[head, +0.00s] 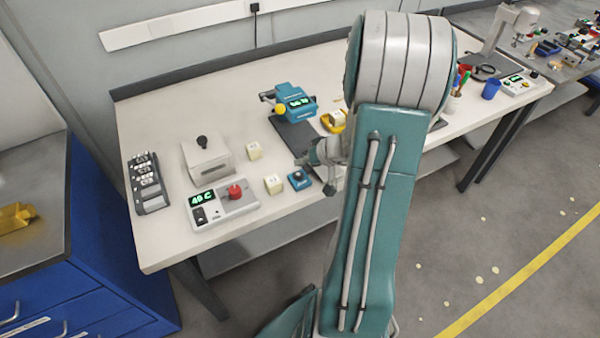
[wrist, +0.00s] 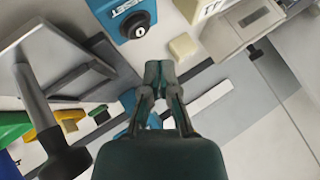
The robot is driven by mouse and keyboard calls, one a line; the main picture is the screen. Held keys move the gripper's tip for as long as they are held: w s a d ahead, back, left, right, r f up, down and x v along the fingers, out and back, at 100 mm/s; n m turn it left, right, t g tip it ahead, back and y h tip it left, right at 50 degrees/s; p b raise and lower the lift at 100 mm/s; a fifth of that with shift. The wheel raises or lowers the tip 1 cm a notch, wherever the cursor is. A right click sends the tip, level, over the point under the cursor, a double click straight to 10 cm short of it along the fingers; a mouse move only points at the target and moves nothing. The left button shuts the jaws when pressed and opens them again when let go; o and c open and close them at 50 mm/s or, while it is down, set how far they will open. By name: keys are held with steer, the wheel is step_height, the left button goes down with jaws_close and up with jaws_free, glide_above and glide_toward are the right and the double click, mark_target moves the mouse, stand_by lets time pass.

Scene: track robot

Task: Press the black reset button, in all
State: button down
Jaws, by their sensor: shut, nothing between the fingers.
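The reset button is a small blue box (head: 299,180) with a black round button on top, near the front edge of the white bench. My gripper (head: 303,163) is just behind and above the box in the head view, partly hidden by my arm. In the wrist view my gripper (wrist: 159,68) is shut and empty. Its tips appear below and right of the button, apart from it in the picture.
A control unit with red knob (head: 224,205), a grey box with black knob (head: 207,162) and a switch panel (head: 148,183) stand farther left. A blue device (head: 288,98) stands behind.

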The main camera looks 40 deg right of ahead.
mark_target(298, 175)
steer(key=shift+f, duration=0.5)
steer(key=shift+a+f, duration=0.3)
steer(key=shift+a, duration=0.4)
steer(key=shift+d, duration=0.45)
steer(key=shift+a, duration=0.3)
steer(key=shift+d, duration=0.2)
steer(key=shift+f, duration=0.1)
steer(key=shift+a+f, duration=0.2)
steer(key=shift+f, duration=0.05)
